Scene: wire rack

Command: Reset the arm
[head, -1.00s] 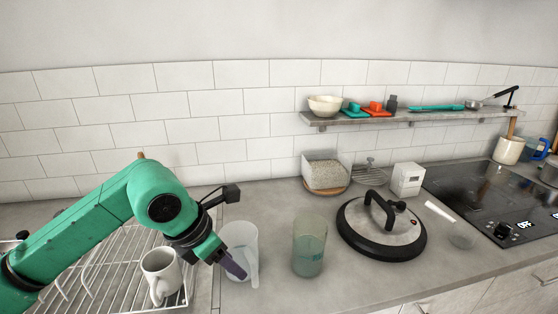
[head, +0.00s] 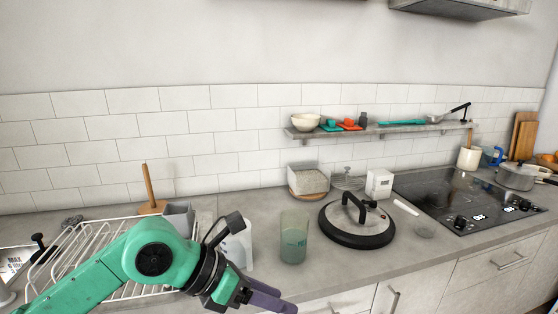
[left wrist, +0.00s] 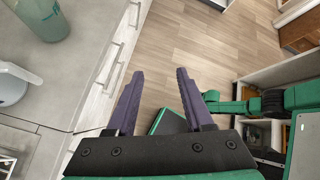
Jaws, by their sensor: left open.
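My left arm is green. Its left gripper (head: 272,299) has purple fingers and is past the front edge of the counter in the head view. In the left wrist view the two fingers of the left gripper (left wrist: 160,78) are spread apart with nothing between them, above the wooden floor (left wrist: 185,45). A green arm link, which looks like mine, crosses the right side of that view. I cannot make out my right gripper.
A wire rack (head: 88,238) stands left, partly behind my arm. A white pitcher (head: 238,246) and a greenish glass (head: 294,240) stand near the gripper. A lidded pan (head: 357,228) and a black cooktop (head: 465,203) are farther right. Drawers (head: 425,287) line the counter front.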

